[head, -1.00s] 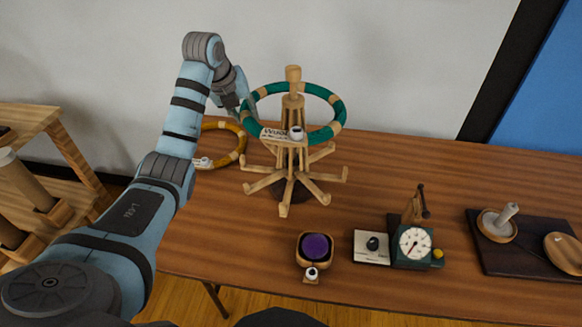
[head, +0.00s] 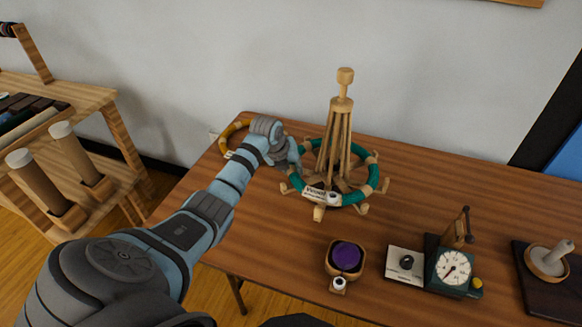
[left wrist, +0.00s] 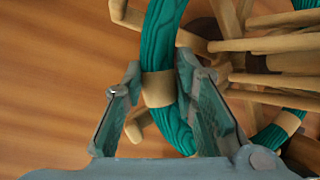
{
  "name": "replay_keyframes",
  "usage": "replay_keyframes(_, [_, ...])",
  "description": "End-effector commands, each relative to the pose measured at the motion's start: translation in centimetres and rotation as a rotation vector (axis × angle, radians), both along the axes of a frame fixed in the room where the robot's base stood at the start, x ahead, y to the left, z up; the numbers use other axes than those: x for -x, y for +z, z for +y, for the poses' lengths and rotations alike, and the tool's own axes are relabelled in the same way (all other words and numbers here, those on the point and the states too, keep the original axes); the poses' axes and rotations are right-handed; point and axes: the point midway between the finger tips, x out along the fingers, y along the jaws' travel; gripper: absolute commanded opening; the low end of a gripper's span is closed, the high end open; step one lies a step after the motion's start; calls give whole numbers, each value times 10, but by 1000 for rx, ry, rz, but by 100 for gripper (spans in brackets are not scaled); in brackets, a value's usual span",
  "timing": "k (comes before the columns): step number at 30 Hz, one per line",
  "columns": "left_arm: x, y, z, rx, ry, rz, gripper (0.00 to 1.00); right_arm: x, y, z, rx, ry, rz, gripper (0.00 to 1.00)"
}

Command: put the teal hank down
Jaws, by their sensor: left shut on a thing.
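The teal hank (head: 374,180) is a ring with tan bands. It lies level, low around the wooden swift (head: 345,105), encircling its slanted rods at the height of the foot arms with upturned ends. A label tag hangs at its front. My left gripper (head: 292,164) is shut on the hank's left side. In the left wrist view, the fingers (left wrist: 160,105) stand on both sides of the teal hank (left wrist: 162,35) at a tan band. I cannot tell whether the hank's whole underside rests on the arms. My right gripper is not in view.
A yellow hank (head: 230,135) lies at the table's back left corner. In front stand a bowl with a purple ball (head: 346,256), a card with a black knob (head: 404,262), and a dial scale (head: 453,268). A dark board (head: 535,290) is at right. The table's right middle is clear.

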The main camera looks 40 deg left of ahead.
Motion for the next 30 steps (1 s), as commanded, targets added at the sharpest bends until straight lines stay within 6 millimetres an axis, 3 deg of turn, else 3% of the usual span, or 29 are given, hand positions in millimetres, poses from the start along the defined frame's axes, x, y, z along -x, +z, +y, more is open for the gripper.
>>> replay_keyframes(2, [0, -1, 0, -2, 0, 1, 0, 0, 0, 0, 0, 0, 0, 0])
replay_keyframes(3, [1, -1, 0, -1, 0, 2, 31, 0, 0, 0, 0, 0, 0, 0])
replay_keyframes(6, [0, -1, 0, -1, 0, 2, 46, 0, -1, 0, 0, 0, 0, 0])
replay_keyframes(15, [0, -1, 0, -1, -1, 1, 46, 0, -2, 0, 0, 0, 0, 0])
replay_keyframes(19, [0, -8, 0, -2, 0, 1, 46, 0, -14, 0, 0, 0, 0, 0])
replay_keyframes(30, [43, 91, -2, -6, -3, 0, 46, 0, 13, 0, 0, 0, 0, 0])
